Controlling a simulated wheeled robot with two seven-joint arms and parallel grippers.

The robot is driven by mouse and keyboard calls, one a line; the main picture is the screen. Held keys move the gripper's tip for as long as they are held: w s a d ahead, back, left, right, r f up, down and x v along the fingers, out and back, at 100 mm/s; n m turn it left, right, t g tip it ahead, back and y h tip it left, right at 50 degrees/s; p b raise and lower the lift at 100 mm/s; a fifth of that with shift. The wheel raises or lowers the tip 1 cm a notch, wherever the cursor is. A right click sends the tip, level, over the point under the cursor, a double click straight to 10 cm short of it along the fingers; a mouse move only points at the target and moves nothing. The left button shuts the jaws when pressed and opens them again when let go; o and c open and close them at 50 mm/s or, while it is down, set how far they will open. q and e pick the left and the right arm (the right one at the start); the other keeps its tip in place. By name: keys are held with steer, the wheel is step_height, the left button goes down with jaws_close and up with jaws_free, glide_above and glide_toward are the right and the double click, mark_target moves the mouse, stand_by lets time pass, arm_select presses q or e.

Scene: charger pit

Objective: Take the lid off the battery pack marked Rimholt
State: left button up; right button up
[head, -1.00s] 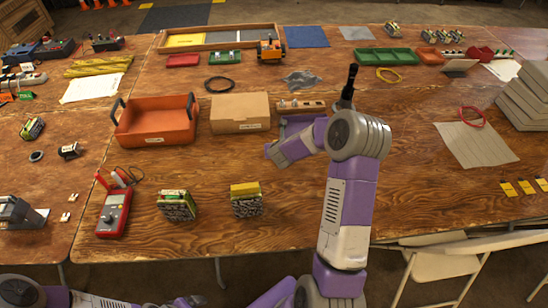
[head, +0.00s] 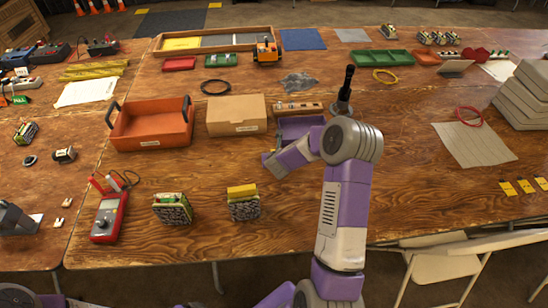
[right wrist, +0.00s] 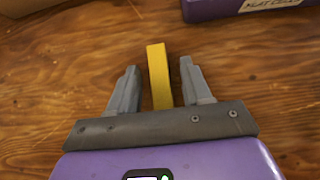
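Two battery packs with speckled sides stand upright on the near part of the table in the head view. The left pack (head: 172,209) has a greenish top. The right pack (head: 243,205) has a yellow top (head: 242,190). I cannot read a name on either. My right gripper (head: 266,166) is beyond the right pack and slightly right of it, its fingers hardly visible there. In the right wrist view, the gripper (right wrist: 158,78) is open. A yellow bar (right wrist: 159,72) shows between its fingers, with gaps on both sides; its lower end is hidden by the palm. My left gripper is out of view.
A purple bin (right wrist: 235,8) is beyond the right gripper. An orange tray (head: 150,140) and a cardboard box (head: 237,115) are farther back. A red meter (head: 108,217) lies left of the packs. A dark upright object (head: 345,90) stands beyond my right elbow. The wood between the packs is clear.

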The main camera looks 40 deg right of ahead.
steer(key=shift+r+p, duration=0.25)
steer(key=shift+p, duration=0.1)
steer(key=p+v, duration=0.1)
steer(key=v, duration=1.1)
